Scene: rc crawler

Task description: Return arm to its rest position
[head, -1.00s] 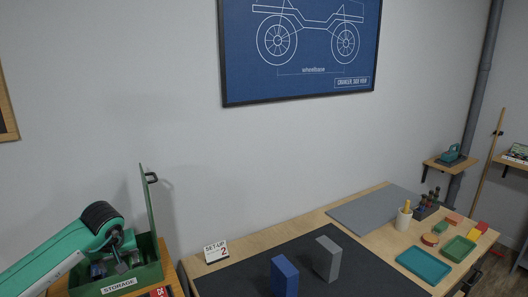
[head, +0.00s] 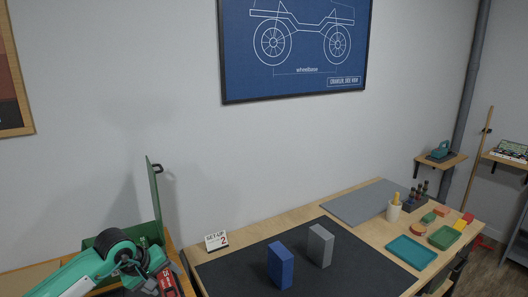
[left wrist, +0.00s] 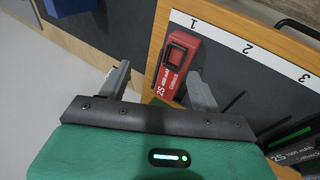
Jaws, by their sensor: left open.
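My green left arm comes in at the bottom left of the head view. Its gripper (head: 148,284) is low in front of the green storage box, whose lid (head: 156,203) stands open. In the left wrist view the two fingers of the left gripper (left wrist: 158,80) are spread apart. A red battery pack (left wrist: 176,62) shows beyond them, nearer the right finger; I cannot tell the gap. Part of the red pack also shows beside the gripper in the head view (head: 168,283). Nothing is seen held. My right gripper is not in view.
Strip numbers 1 to 3 (left wrist: 235,40) edge a dark board; another dark pack (left wrist: 300,148) lies at its right. On the workbench are a blue block (head: 281,266), a grey block (head: 320,245), a set-up card (head: 216,241) and a teal tray (head: 410,252).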

